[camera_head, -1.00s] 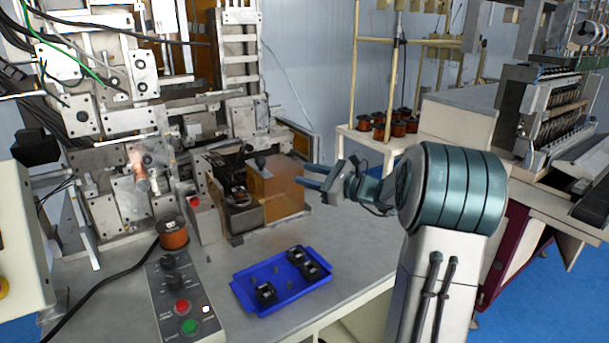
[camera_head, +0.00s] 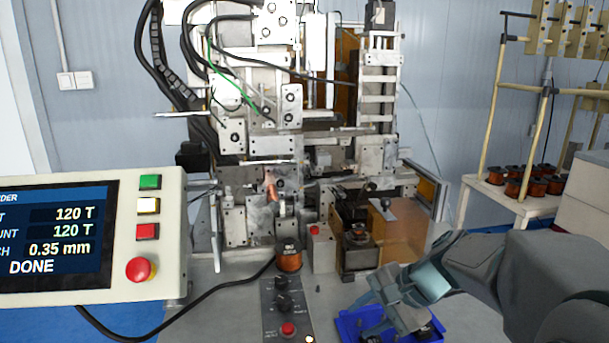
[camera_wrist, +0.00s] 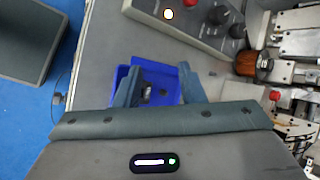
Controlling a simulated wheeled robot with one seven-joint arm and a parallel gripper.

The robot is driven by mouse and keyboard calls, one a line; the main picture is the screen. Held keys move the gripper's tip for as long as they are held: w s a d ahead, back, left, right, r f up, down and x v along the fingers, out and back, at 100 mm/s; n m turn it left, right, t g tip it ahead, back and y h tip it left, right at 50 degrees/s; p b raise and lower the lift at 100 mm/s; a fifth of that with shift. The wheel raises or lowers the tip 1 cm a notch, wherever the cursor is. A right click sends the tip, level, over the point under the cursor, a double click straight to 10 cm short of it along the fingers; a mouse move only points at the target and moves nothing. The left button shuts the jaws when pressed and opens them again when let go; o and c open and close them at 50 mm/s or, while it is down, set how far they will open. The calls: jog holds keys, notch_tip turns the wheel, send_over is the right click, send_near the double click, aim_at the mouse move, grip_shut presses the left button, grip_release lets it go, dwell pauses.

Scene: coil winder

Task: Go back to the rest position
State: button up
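My gripper (camera_head: 362,316) is above the blue tray (camera_head: 345,325) in the head view and hides much of it. In the wrist view its two fingers (camera_wrist: 159,78) stand apart with nothing held between them. The blue tray (camera_wrist: 163,65) lies below them on the grey table. A small dark part shows in the tray between the fingers (camera_wrist: 148,93). Another dark part (camera_head: 425,333) shows at the tray's right end in the head view. The rest of the tray is hidden by my gripper.
The coil winder (camera_head: 290,130) fills the back of the table. A control box (camera_head: 282,310) and a copper spool (camera_head: 289,258) stand left of the tray. A display panel (camera_head: 80,240) at left reads DONE, 120 T. Several spools sit on a rack (camera_head: 510,200) at right.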

jog(key=s+d+f+n+h, duration=0.1)
jog(key=s+n+h, duration=0.2)
jog(key=s+n, duration=0.2)
jog(key=s+d+f+n+h, duration=0.2)
jog(key=s+n, duration=0.3)
jog(key=s, duration=0.3)
jog(key=shift+d+h, duration=0.2)
jog(key=shift+h, duration=0.7)
